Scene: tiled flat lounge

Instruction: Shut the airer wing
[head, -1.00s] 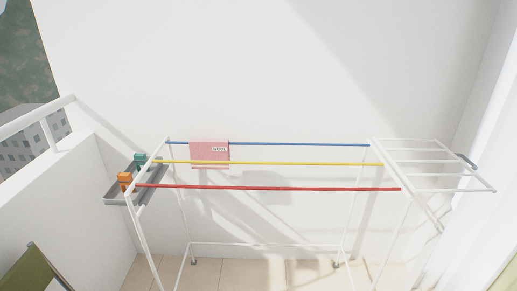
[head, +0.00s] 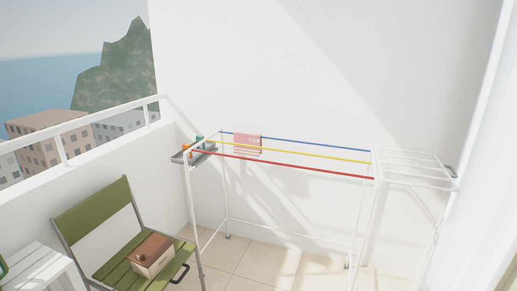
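The white clothes airer (head: 362,217) stands against the back wall, with blue, yellow and red rails across its top. Its wing (head: 415,169) sticks out level from the right end, raised and open, with white bars. A dark handle (head: 450,171) sits on the wing's outer edge. A strut slopes beneath the wing. A pink cloth (head: 247,145) hangs near the left end of the blue rail. Neither of my grippers is in view.
A grey tray (head: 180,158) with orange and green items hangs at the airer's left end. A green slatted chair (head: 118,226) holding a box (head: 152,262) stands front left, beside a white slatted table (head: 38,268). White curtain edges the right. Tiled floor shows between chair and airer.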

